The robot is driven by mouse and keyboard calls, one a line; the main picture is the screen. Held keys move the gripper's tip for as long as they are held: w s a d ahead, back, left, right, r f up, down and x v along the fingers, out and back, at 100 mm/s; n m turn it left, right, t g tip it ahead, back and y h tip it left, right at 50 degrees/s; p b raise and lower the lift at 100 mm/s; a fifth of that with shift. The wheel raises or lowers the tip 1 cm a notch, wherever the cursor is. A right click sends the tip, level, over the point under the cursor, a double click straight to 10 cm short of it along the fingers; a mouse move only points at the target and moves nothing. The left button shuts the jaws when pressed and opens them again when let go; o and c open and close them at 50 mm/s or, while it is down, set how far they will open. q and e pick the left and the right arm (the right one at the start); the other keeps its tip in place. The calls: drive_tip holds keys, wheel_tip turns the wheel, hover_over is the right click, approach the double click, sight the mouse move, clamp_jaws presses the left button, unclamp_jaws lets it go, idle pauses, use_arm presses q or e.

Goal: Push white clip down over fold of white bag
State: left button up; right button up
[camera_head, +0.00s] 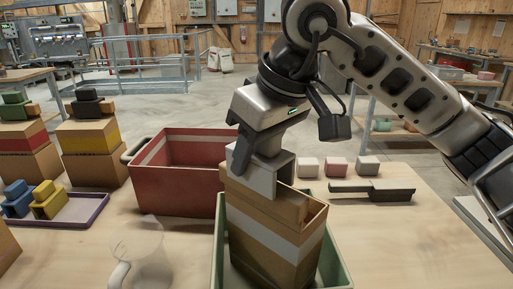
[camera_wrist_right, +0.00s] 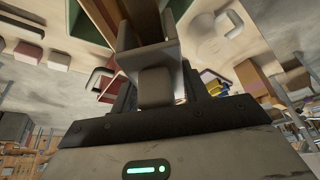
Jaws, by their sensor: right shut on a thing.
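The white bag is a brown bag with a white band (camera_head: 275,240), standing upright in a green crate (camera_head: 218,250). The white clip (camera_head: 258,178) is a pale, block-like channel at the upper left of the bag's folded top. My right gripper (camera_head: 250,160) comes down from above and is shut on the clip. The clip overlaps the top edge of the bag in the head view; I cannot tell how far it sits over the fold. In the right wrist view the clip (camera_wrist_right: 155,85) is between the fingers, with the brown bag beyond it. My left gripper is not in view.
A red bin (camera_head: 178,180) stands close behind left. A clear jug (camera_head: 138,245) is at the front left. A purple tray (camera_head: 75,218) holds blue and yellow clips. A black tool (camera_head: 372,190) and three small blocks lie at the back right. The table's right side is clear.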

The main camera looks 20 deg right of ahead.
drive_tip(key=shift+f+b, duration=1.3)
drive_tip(key=shift+f, duration=0.35)
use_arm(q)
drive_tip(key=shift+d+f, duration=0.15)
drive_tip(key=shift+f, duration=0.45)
use_arm(e)
drive_tip(key=shift+f, duration=0.1)
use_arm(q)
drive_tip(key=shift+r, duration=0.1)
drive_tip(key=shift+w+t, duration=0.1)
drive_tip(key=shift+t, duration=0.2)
use_arm(e)
drive_tip(key=o, duration=1)
drive_tip(key=shift+o, duration=0.2)
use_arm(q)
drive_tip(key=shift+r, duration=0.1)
use_arm(e)
drive_tip(key=shift+r+p, duration=2.45)
drive_tip(key=shift+r, duration=1.1)
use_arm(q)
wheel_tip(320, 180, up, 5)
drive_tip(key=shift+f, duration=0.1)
